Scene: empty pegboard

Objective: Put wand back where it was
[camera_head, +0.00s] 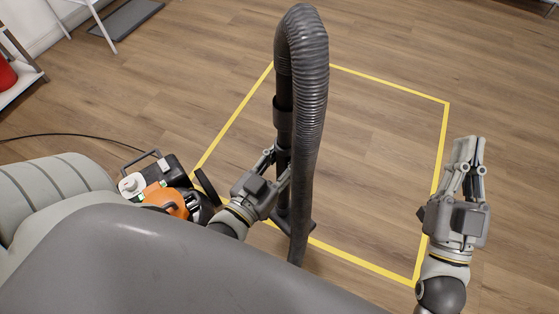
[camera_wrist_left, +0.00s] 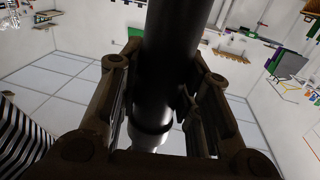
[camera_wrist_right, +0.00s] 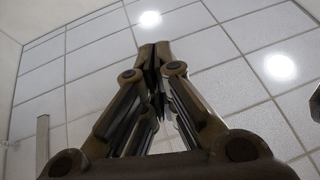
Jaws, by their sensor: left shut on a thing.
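The wand (camera_head: 283,117) is a dark upright tube in the middle of the head view, with a ribbed grey hose (camera_head: 310,100) arching over its top and hanging down beside it. My left gripper (camera_head: 279,170) is shut around the wand's tube, which also fills the middle of the left wrist view (camera_wrist_left: 170,60). The hose hides part of the wand, and its lower end shows near the yellow line. My right gripper (camera_head: 469,150) is raised on the right, away from the wand. Its fingertips meet with nothing between them in the right wrist view (camera_wrist_right: 155,52).
An orange and black machine (camera_head: 172,201) stands on the floor left of my left gripper, with a cable trailing left. A yellow line (camera_head: 390,87) marks a rectangle on the wooden floor. A white shelf with a red object (camera_head: 6,76) is at far left.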

